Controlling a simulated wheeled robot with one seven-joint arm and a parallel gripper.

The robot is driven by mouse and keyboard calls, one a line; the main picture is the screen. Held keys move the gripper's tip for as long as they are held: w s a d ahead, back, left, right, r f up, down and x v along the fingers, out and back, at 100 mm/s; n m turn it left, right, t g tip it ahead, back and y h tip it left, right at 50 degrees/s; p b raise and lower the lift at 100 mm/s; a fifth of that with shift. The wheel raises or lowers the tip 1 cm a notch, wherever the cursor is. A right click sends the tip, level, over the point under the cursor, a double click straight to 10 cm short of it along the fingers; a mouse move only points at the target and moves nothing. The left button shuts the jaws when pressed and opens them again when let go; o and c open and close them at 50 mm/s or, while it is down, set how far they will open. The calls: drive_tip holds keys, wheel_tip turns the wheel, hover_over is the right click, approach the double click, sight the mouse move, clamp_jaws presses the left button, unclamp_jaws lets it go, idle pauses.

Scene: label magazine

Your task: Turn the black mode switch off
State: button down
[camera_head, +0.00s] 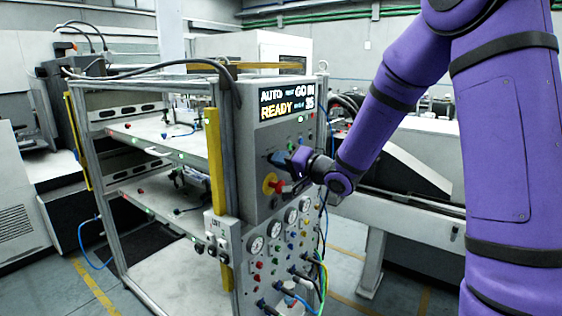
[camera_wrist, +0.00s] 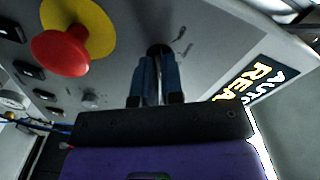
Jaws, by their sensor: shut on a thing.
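The black mode switch (camera_wrist: 158,49) is a dark round knob on the grey control panel, seen at the fingertips in the wrist view. My gripper (camera_wrist: 156,62) is shut on it, with the two blue fingers side by side against the panel and covering most of the knob. In the head view my gripper (camera_head: 280,158) is at the panel front, below the display, and the switch is hidden behind it. Which way the switch points cannot be told.
A red mushroom button (camera_wrist: 60,52) on a yellow disc (camera_wrist: 92,22) sits close to the fingers. The lit display (camera_head: 286,103) reads AUTO and READY. Gauges (camera_head: 256,244), small buttons and hoses lie lower on the panel. A yellow post (camera_head: 216,160) stands left.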

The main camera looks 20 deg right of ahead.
drive_tip(key=n, duration=1.3)
drive_tip(key=shift+n, duration=0.3)
drive_tip(key=n, duration=1.1)
drive_tip(key=shift+f+n, duration=0.1)
drive_tip(key=shift+n, duration=0.3)
drive_tip(key=c, duration=1.2)
unclamp_jaws()
drive_tip(key=shift+c, duration=0.2)
drive_tip(key=shift+s+d, duration=0.1)
